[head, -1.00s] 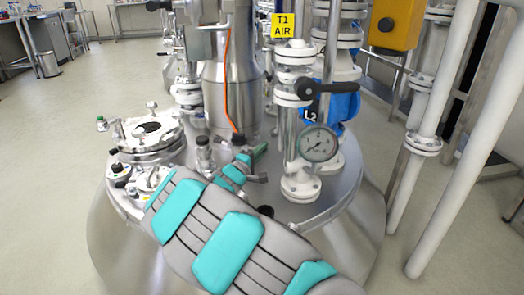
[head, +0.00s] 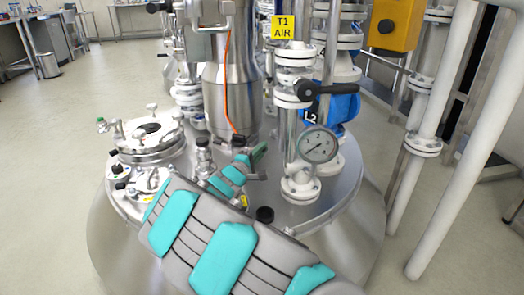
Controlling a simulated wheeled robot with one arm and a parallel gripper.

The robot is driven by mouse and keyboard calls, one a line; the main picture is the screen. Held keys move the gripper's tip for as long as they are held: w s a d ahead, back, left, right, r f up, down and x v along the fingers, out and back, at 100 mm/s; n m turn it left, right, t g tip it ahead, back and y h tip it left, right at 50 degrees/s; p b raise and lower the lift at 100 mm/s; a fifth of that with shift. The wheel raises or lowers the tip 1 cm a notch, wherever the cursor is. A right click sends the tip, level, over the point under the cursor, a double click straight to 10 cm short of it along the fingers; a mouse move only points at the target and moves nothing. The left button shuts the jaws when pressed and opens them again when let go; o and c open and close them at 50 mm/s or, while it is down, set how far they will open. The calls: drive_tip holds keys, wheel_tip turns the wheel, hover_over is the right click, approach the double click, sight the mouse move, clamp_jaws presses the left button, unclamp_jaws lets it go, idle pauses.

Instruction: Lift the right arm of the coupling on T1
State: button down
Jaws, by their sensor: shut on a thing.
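The vessel lid (head: 335,205) under the yellow T1 AIR sign (head: 283,27) carries the fittings. The coupling (head: 203,155) is a small metal fitting on the lid, left of the orange line's lower end. My grey and turquoise arm reaches in from the lower right and covers part of it. My gripper (head: 240,170) is just right of the coupling, small and partly hidden by my own wrist. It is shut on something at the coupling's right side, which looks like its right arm. The exact contact is hidden, and I cannot tell how far that arm is raised.
A pressure gauge (head: 318,145) on white flanged pipework with a black-handled valve (head: 320,89) stands close to the right. A round hatch (head: 150,138) is at left. A black cap (head: 264,214) sits beside my forearm. White pipes (head: 425,145) rise further right.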

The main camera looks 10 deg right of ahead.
drive_tip(key=c, duration=0.9)
unclamp_jaws()
drive_tip(key=shift+c, duration=0.2)
drive_tip(key=shift+a, duration=0.1)
drive_tip(key=v, duration=0.7)
drive_tip(key=shift+s, duration=0.3)
drive_tip(key=shift+a, duration=0.15)
